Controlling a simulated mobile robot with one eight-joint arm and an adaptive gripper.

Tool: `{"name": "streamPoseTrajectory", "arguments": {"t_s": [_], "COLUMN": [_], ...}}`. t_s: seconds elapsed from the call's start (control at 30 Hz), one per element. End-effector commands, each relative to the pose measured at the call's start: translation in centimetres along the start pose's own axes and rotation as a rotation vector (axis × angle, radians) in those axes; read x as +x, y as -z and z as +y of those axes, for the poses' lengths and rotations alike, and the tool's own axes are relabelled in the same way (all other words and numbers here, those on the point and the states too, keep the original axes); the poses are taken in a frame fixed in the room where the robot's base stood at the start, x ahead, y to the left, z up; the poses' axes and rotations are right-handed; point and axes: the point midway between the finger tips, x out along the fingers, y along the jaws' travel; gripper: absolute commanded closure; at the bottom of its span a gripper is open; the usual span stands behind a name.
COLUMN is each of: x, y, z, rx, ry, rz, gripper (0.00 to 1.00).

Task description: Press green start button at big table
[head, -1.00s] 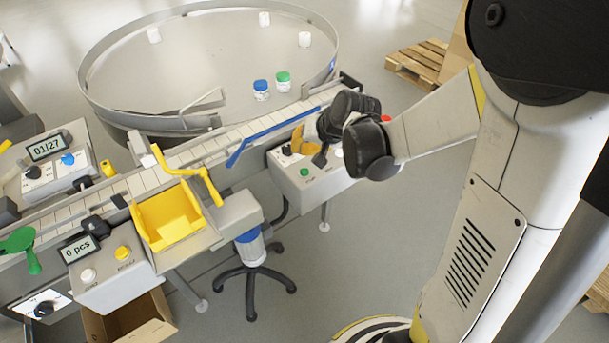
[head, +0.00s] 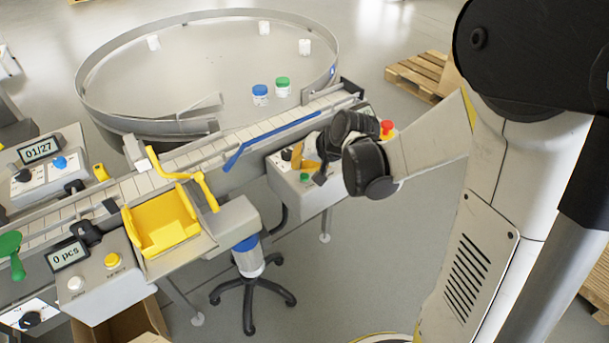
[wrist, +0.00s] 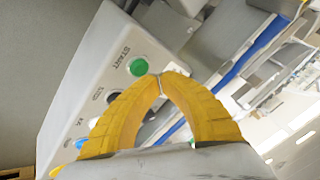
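The green start button (head: 304,178) is on the front part of a grey control box (head: 293,199) beside the conveyor, near the big round table (head: 200,70). In the wrist view the green button (wrist: 138,67) is next to the word START. My gripper (head: 299,160) is just above and behind the button in the head view. In the wrist view the yellow fingertips of my gripper (wrist: 161,83) meet, with nothing seen between them. The tips appear close to the button; I cannot tell whether they touch it.
A red button (head: 386,128) stands at the box's right end. A black knob (wrist: 114,98) and other controls are partly hidden behind my fingers. The conveyor (head: 180,157) with a blue rail (head: 265,135) runs behind. A stool (head: 248,262) stands at left, with open floor to its right.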

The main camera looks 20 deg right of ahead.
Motion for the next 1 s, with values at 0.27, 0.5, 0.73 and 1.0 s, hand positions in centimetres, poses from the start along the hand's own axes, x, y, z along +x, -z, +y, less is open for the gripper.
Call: {"name": "streamPoseTrajectory", "arguments": {"t_s": [0.27,0.5,0.73,1.0], "x": [0.00,0.00,0.01,0.68], "y": [-0.01,0.00,-0.01,-0.37], "z": [0.00,0.00,0.01,0.37], "rx": [0.000,0.000,0.000,0.000], "ry": [0.000,0.000,0.000,0.000], "rz": [0.000,0.000,0.000,0.000], "gripper": [1.00,1.00,1.00,1.00]}}
